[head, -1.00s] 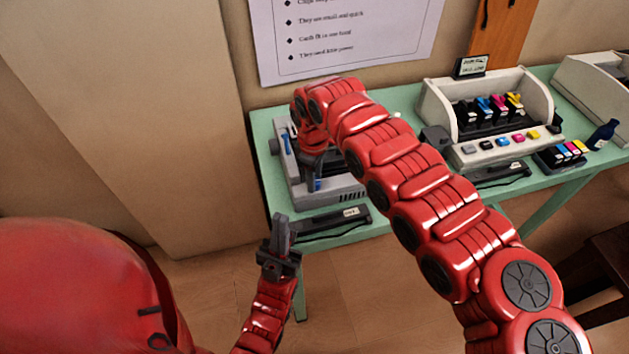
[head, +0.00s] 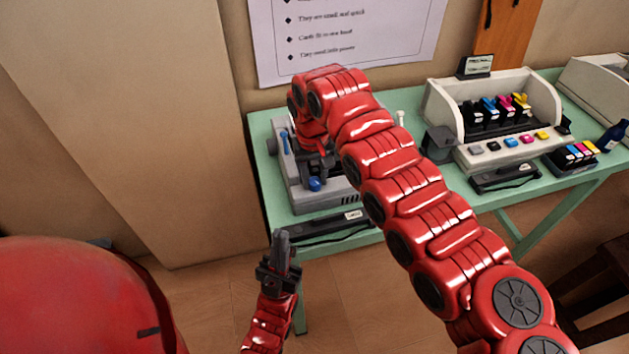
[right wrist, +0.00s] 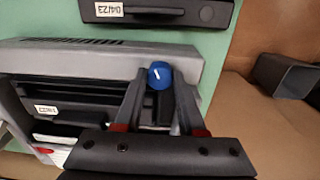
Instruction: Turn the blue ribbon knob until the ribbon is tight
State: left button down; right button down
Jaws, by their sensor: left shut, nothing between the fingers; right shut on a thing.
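The blue ribbon knob (head: 314,184) sits at the front edge of the grey machine (head: 305,201) on the green table. In the right wrist view the round blue knob (right wrist: 160,75), with a short white mark, sits between my fingertips. My right gripper (head: 317,168) reaches down over the machine and is shut on the knob; it also shows in the right wrist view (right wrist: 159,93). The ribbon cannot be made out. My left gripper (head: 281,240) is shut and empty, pointing up in front of the table, apart from the machine.
A blue-topped lever (head: 285,142) stands on the machine's left side.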

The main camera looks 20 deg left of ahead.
jog(key=m+b, duration=0.1)
jog(key=m, duration=0.1)
jog(key=shift+f+m, duration=0.15)
jog(key=shift+m, duration=0.15)
jog(key=shift+m+b, duration=0.3)
jog(key=shift+m, duration=1.2)
jog(key=c, duration=0.8)
grip_release()
jog(key=shift+o, duration=0.2)
jog(key=shift+r, duration=0.2)
notch_tip(320, 180, up, 12)
notch_tip(320, 180, up, 5)
jog(key=p, duration=0.6)
send_over(312, 181)
jog(key=shift+w+r, duration=0.15)
